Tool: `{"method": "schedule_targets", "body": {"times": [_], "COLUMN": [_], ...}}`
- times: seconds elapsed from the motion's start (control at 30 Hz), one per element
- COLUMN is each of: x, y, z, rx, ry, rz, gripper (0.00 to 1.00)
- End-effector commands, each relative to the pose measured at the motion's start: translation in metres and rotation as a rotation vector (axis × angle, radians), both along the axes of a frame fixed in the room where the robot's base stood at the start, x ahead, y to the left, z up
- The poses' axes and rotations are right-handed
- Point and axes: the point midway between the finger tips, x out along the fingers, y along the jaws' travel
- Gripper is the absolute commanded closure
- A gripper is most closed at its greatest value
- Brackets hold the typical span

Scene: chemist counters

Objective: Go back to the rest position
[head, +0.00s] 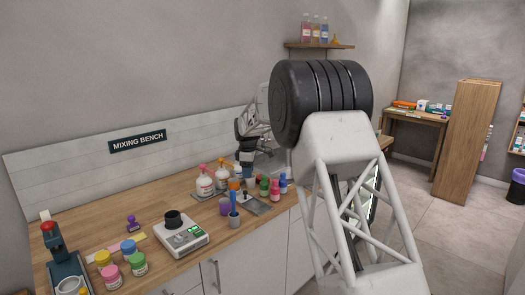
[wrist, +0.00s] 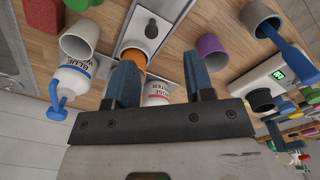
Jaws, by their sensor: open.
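In the wrist view my gripper (wrist: 160,68) has its two blue fingers spread apart, with nothing clasped between them. An orange cup (wrist: 133,60) and a white bottle with red lettering (wrist: 157,92) show beyond and between the fingers. In the head view my gripper (head: 246,171) is small and partly hidden, over the back right of the wooden mixing bench (head: 165,212). A big black joint and white link of mine cover much of that view.
White pump bottles (head: 205,184), a purple cup (head: 225,207), red and green bottles (head: 275,190) crowd below the gripper. A scale (head: 182,234) with a black cup (head: 173,218) and several colored jars (head: 110,277) stand left. A wall shelf (head: 320,45) holds bottles above.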

Motion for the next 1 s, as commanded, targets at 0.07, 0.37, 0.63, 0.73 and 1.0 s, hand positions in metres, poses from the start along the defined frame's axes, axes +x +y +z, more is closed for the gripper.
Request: {"method": "schedule_targets", "body": {"times": [0.07, 0.37, 0.63, 0.73, 1.0], "x": [-0.012, -0.067, -0.121, -0.143, -0.202], "y": [-0.010, -0.048, -0.081, -0.093, -0.123], "z": [0.015, 0.059, 0.094, 0.105, 0.129], "rx": [0.002, 0.009, 0.019, 0.022, 0.033], "ry": [-0.008, -0.026, -0.045, -0.051, -0.069], "rz": [-0.033, -0.181, -0.316, -0.367, -0.502], "gripper": [0.52, 0.52, 0.52, 0.52, 0.52]}}
